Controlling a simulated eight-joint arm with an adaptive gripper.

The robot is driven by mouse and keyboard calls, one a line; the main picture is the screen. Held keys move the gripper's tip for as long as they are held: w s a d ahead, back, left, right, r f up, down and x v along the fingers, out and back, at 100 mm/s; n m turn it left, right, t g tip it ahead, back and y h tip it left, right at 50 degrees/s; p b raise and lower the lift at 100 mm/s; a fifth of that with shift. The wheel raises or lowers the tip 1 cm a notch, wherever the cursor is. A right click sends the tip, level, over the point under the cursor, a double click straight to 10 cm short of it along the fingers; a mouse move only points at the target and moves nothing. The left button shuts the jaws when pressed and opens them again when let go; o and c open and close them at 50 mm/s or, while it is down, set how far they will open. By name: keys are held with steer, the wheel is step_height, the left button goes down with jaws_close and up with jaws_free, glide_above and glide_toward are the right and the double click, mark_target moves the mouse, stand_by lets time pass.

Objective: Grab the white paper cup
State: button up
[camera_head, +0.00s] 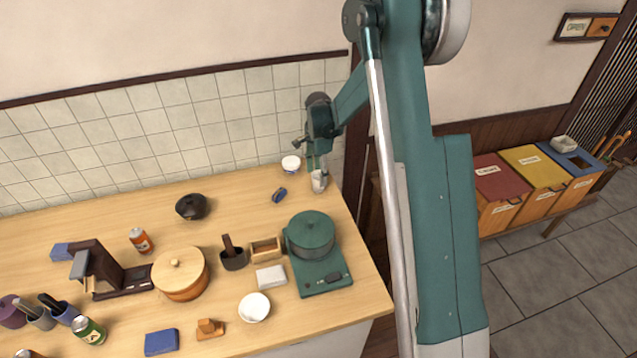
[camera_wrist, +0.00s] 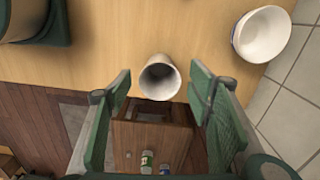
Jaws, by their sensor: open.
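The white paper cup (camera_head: 319,184) stands at the far right corner of the wooden counter, close to its edge. In the wrist view the cup (camera_wrist: 160,77) shows its open mouth at the upper middle. In the wrist view my gripper (camera_wrist: 158,85) is open, with one green finger on each side of the cup. A gap shows between the cup and each finger. Whether the fingertips reach down to the cup's height is hard to tell.
A white bowl (camera_head: 291,163) stands left of the cup, against the tiled wall; it also shows in the wrist view (camera_wrist: 262,35). A small blue object (camera_head: 279,195) lies nearby. A green pot (camera_head: 311,231) sits on a green burner in front. The counter (camera_head: 240,195) is bare between them.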

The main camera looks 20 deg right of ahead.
steer(key=shift+f, duration=1.05)
steer(key=c, duration=0.8)
